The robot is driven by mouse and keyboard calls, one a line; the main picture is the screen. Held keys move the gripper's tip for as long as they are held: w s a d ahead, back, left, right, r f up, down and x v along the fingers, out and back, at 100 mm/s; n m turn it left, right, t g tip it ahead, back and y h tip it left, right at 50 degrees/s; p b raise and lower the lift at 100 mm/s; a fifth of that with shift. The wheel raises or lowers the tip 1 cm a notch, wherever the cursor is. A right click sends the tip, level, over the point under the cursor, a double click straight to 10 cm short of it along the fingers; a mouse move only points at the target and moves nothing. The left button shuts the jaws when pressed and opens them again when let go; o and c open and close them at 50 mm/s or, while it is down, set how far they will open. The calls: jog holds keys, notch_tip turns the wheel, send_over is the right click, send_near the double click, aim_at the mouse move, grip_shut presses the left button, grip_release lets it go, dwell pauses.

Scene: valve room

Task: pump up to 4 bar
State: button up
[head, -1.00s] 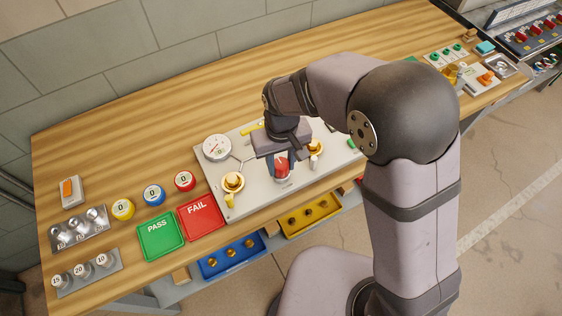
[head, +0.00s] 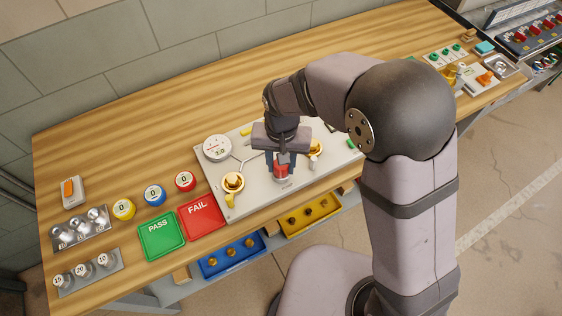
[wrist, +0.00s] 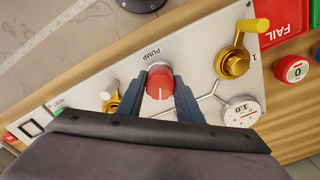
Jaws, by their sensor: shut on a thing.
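The red round pump knob (head: 282,169) stands on the pale panel (head: 262,201), and PUMP is printed beside it in the wrist view. My gripper (wrist: 160,92) is shut on this knob (wrist: 160,75), one blue-grey finger on each side. A white line shows on the knob's face. The round white gauge (head: 217,148) sits at the panel's upper left. In the wrist view the gauge (wrist: 241,111) shows a small display that seems to read 1.0; its needle is too small to read exactly.
A brass valve with a yellow handle (wrist: 235,62) stands beside the knob, and another brass valve (head: 316,149) is on its other side. Green PASS (head: 161,236) and red FAIL (head: 201,214) plates lie left of the panel. Blue (head: 205,268) and yellow (head: 288,232) bins sit below the front edge.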

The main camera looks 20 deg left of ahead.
jog(key=m, duration=0.4)
jog(key=shift+r+m, duration=0.1)
jog(key=shift+m, duration=0.2)
jog(key=m, duration=0.4)
jog(key=shift+w+m+p, duration=0.1)
jog(key=shift+m+p, duration=0.2)
jog(key=shift+p, duration=0.05)
jog(key=m, duration=0.9)
jog(key=shift+m, duration=0.3)
jog(key=o, duration=1)
jog(key=shift+d, duration=0.1)
jog(key=shift+o, duration=0.2)
